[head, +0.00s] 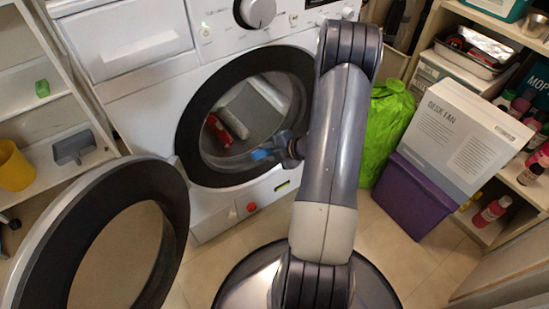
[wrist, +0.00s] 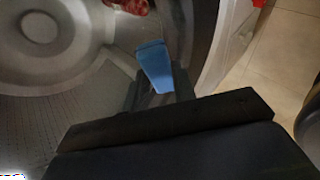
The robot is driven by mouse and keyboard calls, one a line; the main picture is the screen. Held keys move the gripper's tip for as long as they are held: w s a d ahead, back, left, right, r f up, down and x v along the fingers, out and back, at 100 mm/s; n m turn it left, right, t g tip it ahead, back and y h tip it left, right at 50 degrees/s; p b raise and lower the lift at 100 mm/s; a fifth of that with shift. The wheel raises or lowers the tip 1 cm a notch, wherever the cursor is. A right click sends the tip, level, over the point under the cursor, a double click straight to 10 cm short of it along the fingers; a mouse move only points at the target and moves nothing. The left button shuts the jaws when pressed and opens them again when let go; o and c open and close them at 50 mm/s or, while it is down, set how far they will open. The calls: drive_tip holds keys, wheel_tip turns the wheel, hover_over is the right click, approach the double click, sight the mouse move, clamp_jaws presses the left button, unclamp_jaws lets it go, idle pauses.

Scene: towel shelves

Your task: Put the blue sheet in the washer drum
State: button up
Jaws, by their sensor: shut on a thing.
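The blue sheet (head: 262,154) is small in the head view, held at the tip of my gripper (head: 277,150) in the mouth of the washer drum (head: 262,90). My gripper is shut on it. In the wrist view the blue sheet (wrist: 153,65) sticks out beyond the dark fingers (wrist: 155,92), with the drum's pale inner wall (wrist: 70,80) around and behind it. The sheet looks clear of the drum wall, but I cannot tell for sure. The washer door (head: 165,195) stands open at the lower left.
Red cloth (head: 219,130) and pale rolled items (head: 238,112) lie inside the drum. A green bag (head: 388,130), purple bin (head: 415,195) and desk fan box (head: 463,138) stand to the right. Shelves flank both sides. Some floor is free in front.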

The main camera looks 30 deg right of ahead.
drive_tip(key=w+p, duration=0.3)
drive_tip(key=w, duration=1.8)
drive_tip(key=shift+w+a+p, duration=0.35)
drive_tip(key=o, duration=1.1)
drive_tip(key=s, duration=0.6)
drive_tip(key=s+r, duration=0.1)
drive_tip(key=s, duration=0.6)
drive_tip(key=s+r, duration=0.1)
drive_tip(key=s, duration=0.6)
drive_tip(key=shift+d, duration=0.3)
drive_tip(key=w+f, duration=0.1)
drive_tip(key=w, duration=1.1)
drive_tip(key=shift+w+a+f, duration=0.15)
drive_tip(key=shift+w+a, duration=0.05)
drive_tip(key=shift+w, duration=0.05)
